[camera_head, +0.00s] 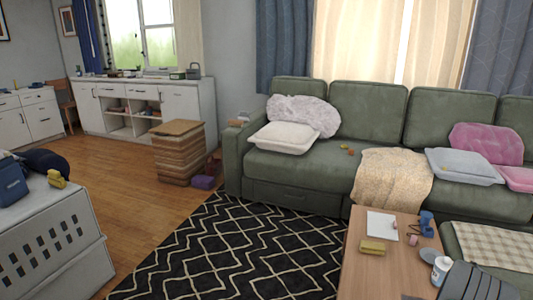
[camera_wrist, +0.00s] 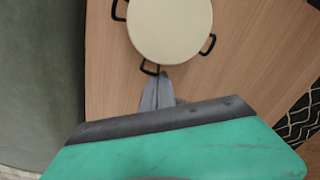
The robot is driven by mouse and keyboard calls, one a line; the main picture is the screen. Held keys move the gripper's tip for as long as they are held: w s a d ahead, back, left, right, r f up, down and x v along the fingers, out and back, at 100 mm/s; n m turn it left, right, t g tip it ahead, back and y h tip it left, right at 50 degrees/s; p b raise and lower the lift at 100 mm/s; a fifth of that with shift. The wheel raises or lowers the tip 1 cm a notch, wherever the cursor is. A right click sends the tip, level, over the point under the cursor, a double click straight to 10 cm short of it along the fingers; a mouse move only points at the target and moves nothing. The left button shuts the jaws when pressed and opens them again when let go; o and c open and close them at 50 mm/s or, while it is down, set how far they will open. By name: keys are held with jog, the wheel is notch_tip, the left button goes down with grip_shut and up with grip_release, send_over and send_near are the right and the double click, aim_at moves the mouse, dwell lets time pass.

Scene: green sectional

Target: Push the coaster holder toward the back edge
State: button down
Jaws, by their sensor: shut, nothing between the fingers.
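The coaster holder (camera_wrist: 170,28) is in the wrist view at the top. It shows as a round cream disc with black wire loops around its rim, on the wooden table (camera_wrist: 225,85). My gripper (camera_wrist: 163,75) is shut and empty. Its grey fingertips are just below the holder in the picture, right beside the lower wire loop. I cannot tell whether they touch it. Part of the fingers is hidden by the green and dark shape in front. I cannot make out the coaster holder in the head view.
The head view shows the table (camera_head: 368,270) with white paper (camera_head: 382,226), a yellow block (camera_head: 372,248), a blue item (camera_head: 426,222), a dark disc (camera_head: 430,256) and a white container (camera_head: 441,268). The green sofa (camera_head: 290,170) borders it. A patterned rug (camera_head: 240,250) lies left.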

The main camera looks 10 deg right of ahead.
notch_tip(320, 180, up, 7)
jog(key=w+p, duration=0.1)
jog(key=p, duration=0.2)
jog(key=shift+w+d+r, duration=0.15)
jog(key=shift+w+d, duration=0.1)
jog(key=shift+w, duration=0.05)
jog(key=w+a+r+t+p, duration=0.1)
jog(key=w+a+r+p, duration=0.35)
jog(key=a+r, duration=0.75)
jog(key=w+a+r+p, duration=0.45)
jog(key=a+r, duration=0.55)
jog(key=r, duration=0.4)
jog(key=s+a+r+t+p, duration=0.1)
jog(key=s+a+r+p, duration=0.2)
jog(key=a+r, duration=0.45)
jog(key=s+a+r+t+p, duration=0.1)
jog(key=s+a+r+p, duration=0.35)
jog(key=a, duration=0.55)
jog(key=s+a+r+p, duration=0.2)
jog(key=s+a, duration=0.4)
jog(key=a, duration=0.1)
jog(key=shift+s+a, duration=0.35)
jog(key=shift+s, duration=0.05)
jog(key=shift+r, duration=0.15)
